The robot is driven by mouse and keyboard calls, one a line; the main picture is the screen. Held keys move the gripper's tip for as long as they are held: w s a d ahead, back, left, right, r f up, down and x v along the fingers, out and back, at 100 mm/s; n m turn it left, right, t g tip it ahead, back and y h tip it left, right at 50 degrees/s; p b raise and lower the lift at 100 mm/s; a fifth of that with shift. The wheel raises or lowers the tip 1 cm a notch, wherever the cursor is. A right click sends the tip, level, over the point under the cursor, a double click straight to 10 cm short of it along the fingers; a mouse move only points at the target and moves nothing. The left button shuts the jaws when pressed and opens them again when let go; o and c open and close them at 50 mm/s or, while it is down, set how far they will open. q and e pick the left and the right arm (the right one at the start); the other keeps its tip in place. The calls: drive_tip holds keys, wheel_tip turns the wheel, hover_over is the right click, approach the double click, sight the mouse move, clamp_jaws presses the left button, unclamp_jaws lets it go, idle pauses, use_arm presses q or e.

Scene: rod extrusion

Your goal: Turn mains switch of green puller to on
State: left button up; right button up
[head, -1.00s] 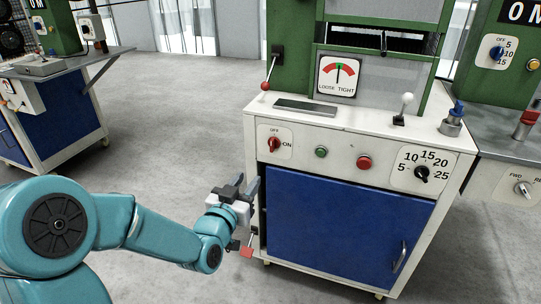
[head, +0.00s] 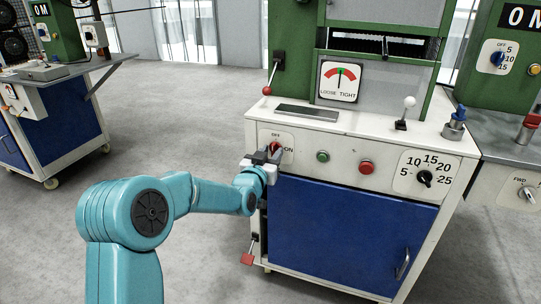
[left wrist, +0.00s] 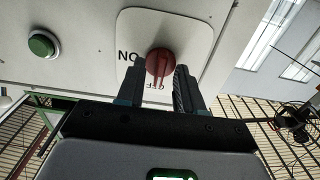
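The green puller (head: 291,55) stands on a white cabinet with a blue door. Its red mains switch (left wrist: 159,65) is a round knob on a white plate marked OFF and ON at the panel's left end. In the upside-down left wrist view the knob's grip runs towards OFF. My left gripper (head: 271,152) is at the switch and partly hides it in the head view. In the left wrist view the left gripper (left wrist: 158,84) is open, one finger on each side of the knob; contact cannot be told. My right gripper is not in view.
To the right of the switch are a green button (head: 323,156), a red button (head: 366,167) and a black dial (head: 424,178). Open floor lies left.

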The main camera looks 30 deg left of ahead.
use_arm(q)
clamp_jaws()
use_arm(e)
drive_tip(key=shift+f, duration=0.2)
use_arm(q)
drive_tip(key=m+b, duration=0.2)
drive_tip(key=shift+f+m, duration=0.15)
drive_tip(key=shift+m, duration=0.25)
drive_tip(key=m+b, duration=0.1)
drive_tip(key=m, duration=0.3)
drive_tip(key=shift+b, duration=0.35)
drive_tip(key=m, duration=0.5)
drive_tip(key=shift+b, duration=0.3)
drive_tip(key=m, duration=0.6)
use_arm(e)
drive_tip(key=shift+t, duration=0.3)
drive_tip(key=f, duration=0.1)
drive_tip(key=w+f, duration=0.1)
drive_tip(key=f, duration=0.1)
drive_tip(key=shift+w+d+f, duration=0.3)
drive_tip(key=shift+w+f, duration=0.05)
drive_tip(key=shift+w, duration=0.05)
